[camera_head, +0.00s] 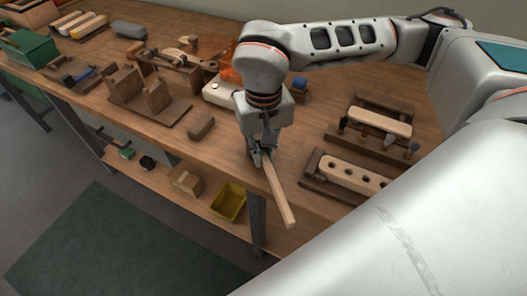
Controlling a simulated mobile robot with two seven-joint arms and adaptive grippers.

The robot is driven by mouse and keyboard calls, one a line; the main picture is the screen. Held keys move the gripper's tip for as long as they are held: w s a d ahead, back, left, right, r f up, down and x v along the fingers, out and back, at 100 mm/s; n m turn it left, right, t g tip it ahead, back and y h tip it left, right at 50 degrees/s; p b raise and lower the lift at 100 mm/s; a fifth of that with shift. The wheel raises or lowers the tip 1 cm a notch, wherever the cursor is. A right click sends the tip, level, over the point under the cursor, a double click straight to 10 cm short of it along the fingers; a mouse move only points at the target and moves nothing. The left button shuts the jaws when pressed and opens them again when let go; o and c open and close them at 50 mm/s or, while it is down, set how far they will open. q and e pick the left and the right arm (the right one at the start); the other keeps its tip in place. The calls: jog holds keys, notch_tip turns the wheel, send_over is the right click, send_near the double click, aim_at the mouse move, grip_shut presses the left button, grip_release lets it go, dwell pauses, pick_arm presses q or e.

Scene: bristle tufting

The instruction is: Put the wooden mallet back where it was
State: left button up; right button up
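My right gripper (262,153) points down near the front edge of the workbench (230,165). Its fingers are around a pale wooden stick (279,194), which looks like the handle of the wooden mallet. The stick slants down and to the right, its lower end in front of the bench edge in the picture. I see no mallet head on it; the upper end is hidden at the gripper. My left gripper is out of view.
Right of the gripper, a pale block with holes (350,172) sits in a dark wooden fixture, with a clamped block (380,122) behind. A small brown block (200,125) and a wooden stand (150,112) are left. A yellow bin (229,203) is on the lower shelf.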

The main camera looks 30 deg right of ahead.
jog(key=shift+o, duration=1.3)
jog(key=shift+r, duration=0.1)
jog(key=shift+r, duration=0.35)
notch_tip(320, 180, up, 11)
jog(key=p, duration=0.2)
jog(key=shift+r, duration=0.2)
